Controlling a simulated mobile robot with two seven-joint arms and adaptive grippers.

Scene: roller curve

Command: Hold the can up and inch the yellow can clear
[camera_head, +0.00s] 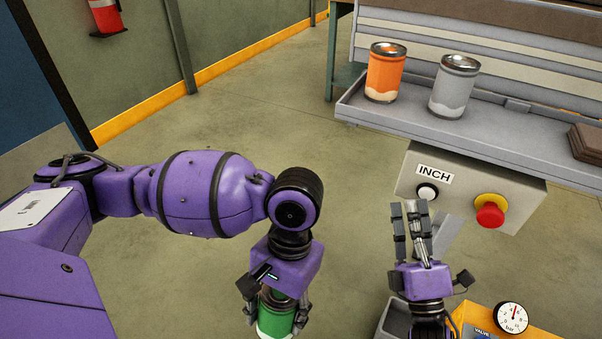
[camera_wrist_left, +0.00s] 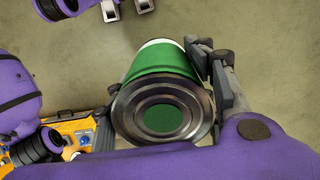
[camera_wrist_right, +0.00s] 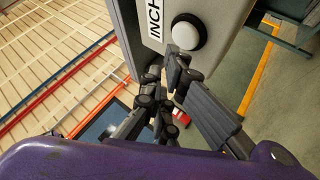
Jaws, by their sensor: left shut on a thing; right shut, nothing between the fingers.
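My left gripper (camera_head: 275,305) is shut on a green can (camera_head: 275,321), held over the floor at the bottom of the head view. The can's metal end and green side fill the middle of the left wrist view (camera_wrist_left: 165,65). My right gripper (camera_head: 412,208) is shut and empty, with its fingertips just below the white button (camera_head: 427,192) beside the INCH label. The button also shows in the right wrist view (camera_wrist_right: 187,34), close ahead of the fingertips; I cannot tell whether they touch. An orange can (camera_head: 385,72) and a silver can (camera_head: 454,87) stand upright on the grey ledge. No clearly yellow can shows.
A red stop button (camera_head: 490,213) on a yellow collar sits right of the white button on the grey control box (camera_head: 462,160). The grey ledge (camera_head: 525,135) is above it. A yellow unit with a gauge (camera_head: 511,317) stands at the bottom right. The floor at centre left is clear.

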